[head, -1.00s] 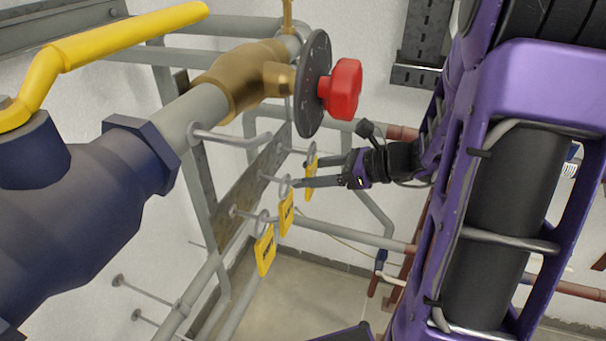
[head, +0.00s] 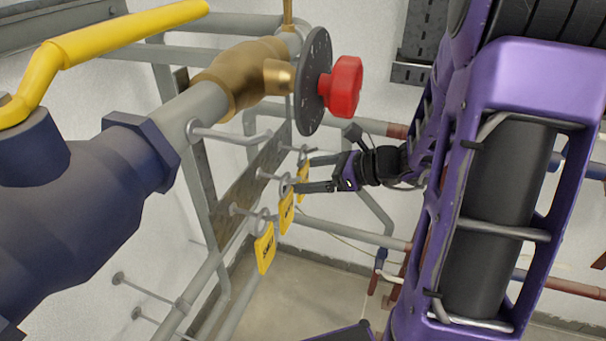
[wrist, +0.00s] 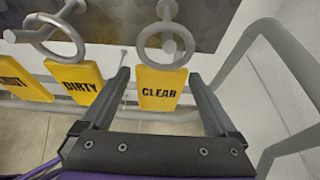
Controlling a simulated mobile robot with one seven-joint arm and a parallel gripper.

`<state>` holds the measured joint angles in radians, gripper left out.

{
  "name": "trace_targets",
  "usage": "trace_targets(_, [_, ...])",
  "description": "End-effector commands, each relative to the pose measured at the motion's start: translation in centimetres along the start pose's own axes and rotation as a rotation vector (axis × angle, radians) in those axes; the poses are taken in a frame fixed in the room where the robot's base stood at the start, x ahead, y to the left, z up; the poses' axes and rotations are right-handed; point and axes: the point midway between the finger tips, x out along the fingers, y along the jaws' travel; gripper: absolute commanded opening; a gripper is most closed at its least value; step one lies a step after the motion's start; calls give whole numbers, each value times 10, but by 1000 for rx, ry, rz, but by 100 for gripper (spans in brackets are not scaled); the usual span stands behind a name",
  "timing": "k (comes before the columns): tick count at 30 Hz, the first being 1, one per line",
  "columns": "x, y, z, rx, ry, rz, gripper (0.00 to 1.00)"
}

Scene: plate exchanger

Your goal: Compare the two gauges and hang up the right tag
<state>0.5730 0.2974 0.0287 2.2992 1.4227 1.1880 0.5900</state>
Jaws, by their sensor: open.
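Three yellow tags hang by rings on wall pegs. The DIRTY tag (wrist: 77,80) is left of my left finger. A third tag (wrist: 20,78) is cut off at the left edge, its word only partly visible. In the head view, the far tag (head: 303,184), middle tag (head: 286,212) and near tag (head: 264,249) form a row. My gripper (wrist: 159,75) is open and empty, its fingers at the far tag. No gauge is clearly visible.
A blue valve (head: 75,205) with a yellow lever (head: 125,37) stands at left. A dark disc (head: 312,82) with a red knob (head: 345,87) sits above my gripper. Grey pipes (head: 340,232) cross behind.

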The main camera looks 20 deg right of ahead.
Motion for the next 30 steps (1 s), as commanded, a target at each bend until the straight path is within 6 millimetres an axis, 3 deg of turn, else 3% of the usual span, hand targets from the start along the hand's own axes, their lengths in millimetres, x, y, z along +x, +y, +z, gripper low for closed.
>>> trace_targets(5, [0,0,-1,-1,0,-1,94])
trace_targets(8, [-10,-1,1,0,-1,-2,94])
trace_targets(24, [-134,0,0,0,1,-4,94])
trace_targets(30, [-164,1,-1,0,0,-2,94])
